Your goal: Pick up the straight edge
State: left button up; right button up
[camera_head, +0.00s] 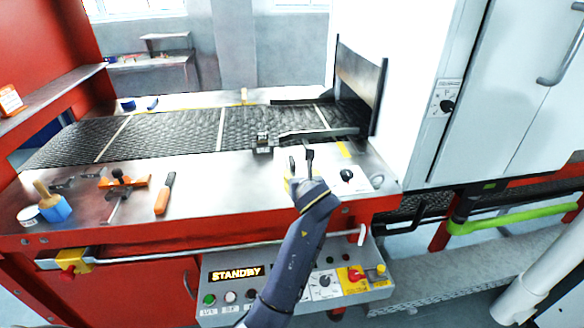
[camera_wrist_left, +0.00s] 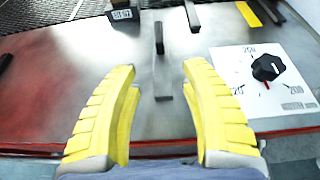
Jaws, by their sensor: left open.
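What looks like the straight edge is a narrow bar (camera_wrist_left: 158,38) on the steel top in the left wrist view. In the head view the left gripper (camera_head: 300,164) is over the right part of the steel top, where I cannot clearly make out the bar. My right gripper is not in view.
A dial plate (camera_wrist_left: 267,72) is right of the fingers. A counter block (camera_head: 263,142) is at the mesh belt's (camera_head: 180,129) near edge. An orange-handled tool (camera_head: 165,193), an orange clamp-like tool (camera_head: 122,182) and a brush in a blue holder (camera_head: 55,208) are at left.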

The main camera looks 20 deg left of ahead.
pick_arm(q)
jog(key=o, duration=1)
jog(key=shift+r, duration=0.15)
jog(key=w+a+r+t+y, duration=0.1)
jog(key=w+a+r+y, duration=0.15)
jog(key=a, duration=0.25)
jog(key=w+a+r+y, duration=0.1)
jog(key=a+r, duration=0.3)
jog(key=a, duration=0.2)
jog(key=w+a+r+m+t+h, duration=0.3)
jog(key=a+r+m+t, duration=0.15)
jog(key=r, duration=0.45)
jog(key=w+a+r+m+t+h, duration=0.2)
jog(key=w+a+r+m+t, duration=0.25)
jog(key=r, duration=0.45)
jog(key=m+g+h, duration=0.7)
jog(key=g+h, duration=0.7)
jog(key=h, duration=0.1)
send_near(291, 160)
jog(key=x, duration=1)
jog(key=shift+d+f, duration=0.1)
jog(key=shift+d, duration=0.1)
